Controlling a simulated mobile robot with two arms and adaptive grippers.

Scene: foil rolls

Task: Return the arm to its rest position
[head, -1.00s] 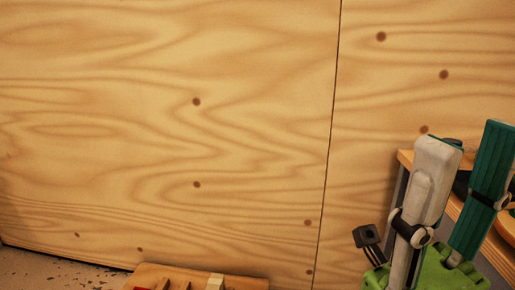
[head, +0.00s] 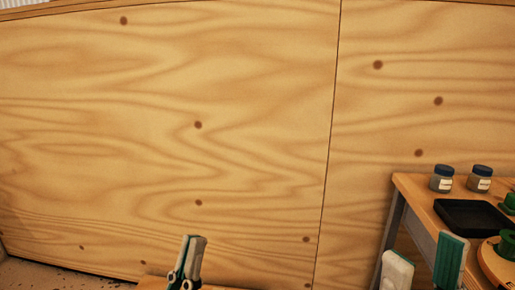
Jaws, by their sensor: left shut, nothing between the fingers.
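My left gripper (head: 190,240) rises from the bottom edge in the head view, left of the middle. Its teal-and-grey fingers are together with nothing between them. My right gripper (head: 426,256) is at the bottom right, with one white finger and one green finger standing apart. No object shows between them. The lower parts of both grippers are cut off by the frame edge.
A plywood wall (head: 260,120) fills the back. A wooden table (head: 415,195) at the right holds two small jars (head: 442,180) (head: 479,179), a black tray (head: 470,226) and green round items (head: 508,202). A wooden edge (head: 153,283) shows low, behind my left gripper.

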